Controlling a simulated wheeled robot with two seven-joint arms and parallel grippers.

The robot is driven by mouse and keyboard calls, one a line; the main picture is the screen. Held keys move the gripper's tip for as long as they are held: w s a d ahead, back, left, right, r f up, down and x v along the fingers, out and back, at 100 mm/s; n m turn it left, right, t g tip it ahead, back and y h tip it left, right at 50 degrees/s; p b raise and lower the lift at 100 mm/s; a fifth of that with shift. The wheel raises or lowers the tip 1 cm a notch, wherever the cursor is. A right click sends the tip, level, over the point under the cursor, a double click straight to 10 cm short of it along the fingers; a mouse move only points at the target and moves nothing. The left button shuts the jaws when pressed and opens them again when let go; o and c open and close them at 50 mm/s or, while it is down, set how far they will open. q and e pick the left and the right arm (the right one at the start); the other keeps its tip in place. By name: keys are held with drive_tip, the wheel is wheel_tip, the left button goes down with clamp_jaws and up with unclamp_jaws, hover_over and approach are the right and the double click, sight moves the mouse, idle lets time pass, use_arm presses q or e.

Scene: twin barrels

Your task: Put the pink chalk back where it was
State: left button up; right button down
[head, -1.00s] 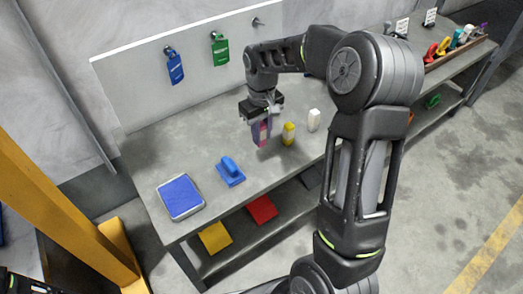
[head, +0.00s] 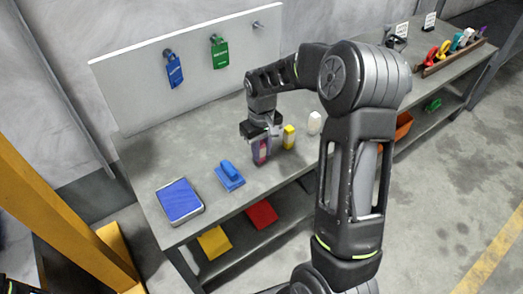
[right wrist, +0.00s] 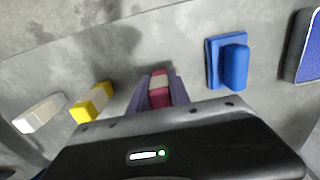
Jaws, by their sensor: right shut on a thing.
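The pink chalk (head: 263,150) is a pink block with a pale band, and it also shows in the right wrist view (right wrist: 159,88). My right gripper (head: 261,150) is shut on it, with a purple-grey finger on each side. It is upright at the tabletop, left of the yellow chalk (head: 289,136); I cannot tell whether it touches the table. The yellow chalk (right wrist: 93,101) and the white chalk (head: 314,122) stand in a row to its right in the head view. My left gripper is not in view.
A blue-handled block (head: 230,176) and a blue-topped tray (head: 180,200) lie left on the grey table (head: 150,160). Blue (head: 174,71) and green (head: 220,53) tags hang on the white backboard (head: 130,95). Yellow (head: 214,241) and red (head: 261,215) pieces lie on the lower shelf.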

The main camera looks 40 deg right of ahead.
drive_tip(key=shift+f, duration=0.15)
drive_tip(key=c, duration=1.2)
unclamp_jaws()
wheel_tip(320, 180, up, 12)
drive_tip(key=shift+r+p, duration=0.2)
drive_tip(key=shift+p, duration=1)
drive_tip(key=shift+s+f, duration=0.1)
